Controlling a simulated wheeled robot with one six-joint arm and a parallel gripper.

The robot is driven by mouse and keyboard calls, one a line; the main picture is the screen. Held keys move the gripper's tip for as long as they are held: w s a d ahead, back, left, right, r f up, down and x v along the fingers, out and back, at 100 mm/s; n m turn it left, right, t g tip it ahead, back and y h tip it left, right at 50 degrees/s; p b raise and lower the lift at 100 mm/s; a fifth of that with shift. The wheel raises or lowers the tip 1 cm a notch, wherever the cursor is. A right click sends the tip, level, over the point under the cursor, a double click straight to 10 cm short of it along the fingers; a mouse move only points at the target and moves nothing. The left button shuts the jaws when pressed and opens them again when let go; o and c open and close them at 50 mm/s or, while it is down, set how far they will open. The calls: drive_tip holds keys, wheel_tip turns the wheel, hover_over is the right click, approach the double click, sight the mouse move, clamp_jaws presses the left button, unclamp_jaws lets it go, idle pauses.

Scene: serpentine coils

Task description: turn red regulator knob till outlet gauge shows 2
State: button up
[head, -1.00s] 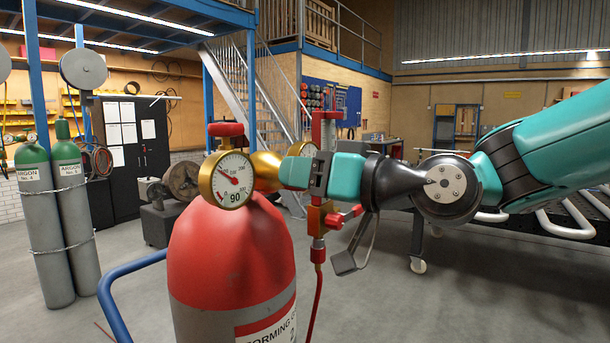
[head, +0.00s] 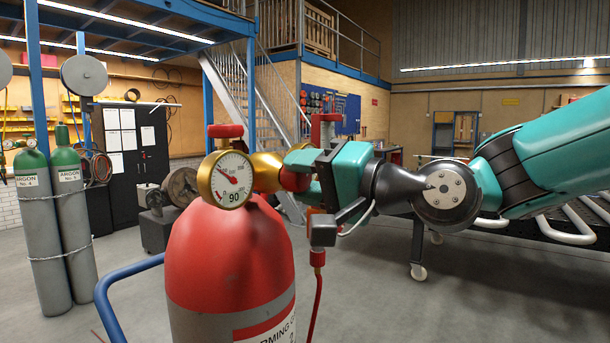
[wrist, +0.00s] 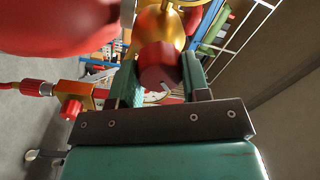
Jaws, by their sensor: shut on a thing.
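The red regulator knob (head: 292,181) sits between the teal fingers of my gripper (head: 300,172), partly covered by them. In the wrist view the knob (wrist: 157,63) shows between both fingers, in front of the brass regulator body (wrist: 158,28). My gripper is shut on it. A white-faced gauge (head: 231,180) with a brass rim faces the head camera, its red needle pointing to the upper left.
The red gas cylinder (head: 230,255) stands under the regulator, with a blue rail (head: 108,300) at its left. A red hose (head: 315,295) hangs close below my gripper. Green-topped argon cylinders (head: 70,220) stand further left. Open floor lies behind.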

drive_tip(key=shift+m, duration=1.1)
drive_tip(key=o, duration=0.9)
drive_tip(key=shift+d, duration=0.1)
drive_tip(key=shift+b+v, duration=3.85)
drive_tip(key=shift+v, duration=4.8)
drive_tip(key=shift+s+f, duration=0.1)
